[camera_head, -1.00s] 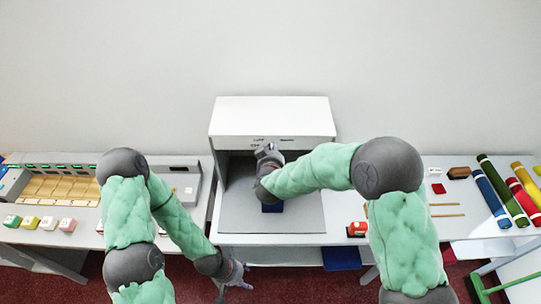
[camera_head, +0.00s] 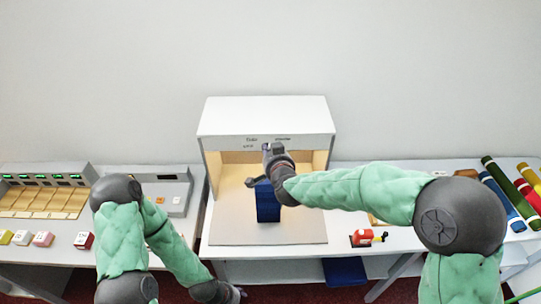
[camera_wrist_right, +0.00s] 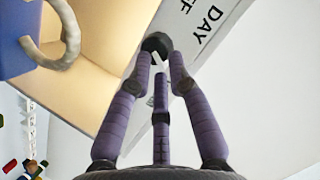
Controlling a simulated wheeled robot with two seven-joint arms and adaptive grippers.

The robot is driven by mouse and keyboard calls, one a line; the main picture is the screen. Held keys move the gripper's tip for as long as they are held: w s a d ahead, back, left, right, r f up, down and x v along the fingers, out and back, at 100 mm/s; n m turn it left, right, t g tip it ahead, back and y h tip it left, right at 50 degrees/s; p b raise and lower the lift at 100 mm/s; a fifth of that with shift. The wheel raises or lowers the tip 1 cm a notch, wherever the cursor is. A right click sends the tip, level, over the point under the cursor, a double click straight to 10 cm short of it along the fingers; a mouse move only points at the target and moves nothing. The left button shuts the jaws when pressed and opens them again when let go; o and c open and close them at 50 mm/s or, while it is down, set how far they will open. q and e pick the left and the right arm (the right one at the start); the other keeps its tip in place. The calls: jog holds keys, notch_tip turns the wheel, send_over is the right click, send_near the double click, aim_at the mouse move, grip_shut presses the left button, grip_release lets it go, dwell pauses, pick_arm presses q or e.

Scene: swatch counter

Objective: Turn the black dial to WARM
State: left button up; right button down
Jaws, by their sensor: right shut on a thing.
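The black dial (camera_wrist_right: 157,42) is on the white front panel of the light booth (camera_head: 265,116). The printed word DAY and part of another word ending in FF show beside it in the right wrist view. My right gripper (camera_wrist_right: 158,62) is shut on the dial, its purple fingers around it; in the head view the gripper (camera_head: 268,149) is at the panel and hides the dial. A pale mark shows at the dial between the fingertips. The booth's inside glows warm yellow. My left gripper (camera_head: 240,293) is low at the bottom edge, too small to read.
A blue object (camera_head: 267,205) stands on the booth's grey floor below my right wrist; a blue thing with a pale curved handle (camera_wrist_right: 15,40) shows in the wrist view. A red item (camera_head: 362,238) lies right of the booth. Coloured rolls (camera_head: 503,195) lie far right.

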jog(key=shift+w+r, duration=0.2)
jog(key=shift+r, duration=0.35)
jog(key=c, duration=1.2)
grip_release()
jog(key=shift+f, duration=0.2)
jog(key=shift+f, duration=0.25)
jog(key=shift+s, duration=0.1)
jog(key=v, duration=1.2)
jog(key=shift+d, duration=0.1)
